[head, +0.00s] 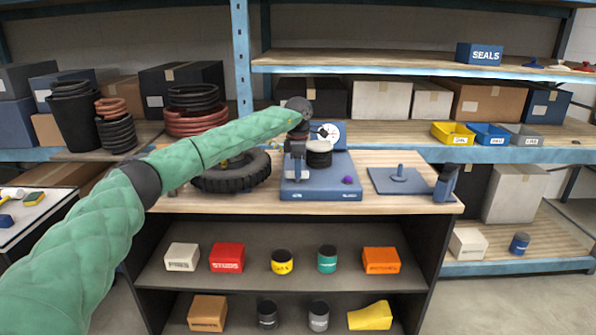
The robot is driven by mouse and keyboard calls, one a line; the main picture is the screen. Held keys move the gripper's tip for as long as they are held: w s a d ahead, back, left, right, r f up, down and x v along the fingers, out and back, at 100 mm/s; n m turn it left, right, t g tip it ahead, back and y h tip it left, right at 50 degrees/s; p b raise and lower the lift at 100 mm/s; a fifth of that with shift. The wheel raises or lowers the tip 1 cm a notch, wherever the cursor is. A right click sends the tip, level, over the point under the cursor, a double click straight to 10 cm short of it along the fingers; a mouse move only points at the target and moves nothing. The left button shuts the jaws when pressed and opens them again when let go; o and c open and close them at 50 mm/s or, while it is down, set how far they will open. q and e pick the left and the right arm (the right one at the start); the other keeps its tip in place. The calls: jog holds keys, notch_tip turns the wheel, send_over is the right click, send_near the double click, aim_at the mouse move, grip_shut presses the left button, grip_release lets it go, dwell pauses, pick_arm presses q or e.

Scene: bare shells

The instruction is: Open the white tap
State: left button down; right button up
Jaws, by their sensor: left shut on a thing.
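My left arm comes in from the left, and its dark wrist bends down over a blue bench machine (340,182) on the wooden bench. My left gripper (297,152) points down at the left side of this machine and is shut on a small pale part there, which appears to be the white tap. The gripper hides most of the tap, and its turn position cannot be made out. A round white gauge (331,132) and a dark ribbed cylinder (319,154) stand just right of the gripper. My right gripper is not in view.
A black tyre (232,178) lies left of the machine. A blue plate with a peg (398,180) and a blue upright block (445,183) are to the right. Shelves with boxes (382,101) stand behind. Boxes and cans fill the shelves below the bench (418,208).

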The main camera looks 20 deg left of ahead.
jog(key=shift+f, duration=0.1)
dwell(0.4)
pick_arm(q)
jog(key=c, duration=1.3)
grip_release()
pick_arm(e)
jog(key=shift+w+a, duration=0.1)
pick_arm(q)
jog(key=shift+r, duration=0.15)
jog(key=shift+r, duration=0.25)
notch_tip(320, 180, up, 6)
jog(key=shift+b, duration=0.9)
jog(key=shift+r, duration=0.5)
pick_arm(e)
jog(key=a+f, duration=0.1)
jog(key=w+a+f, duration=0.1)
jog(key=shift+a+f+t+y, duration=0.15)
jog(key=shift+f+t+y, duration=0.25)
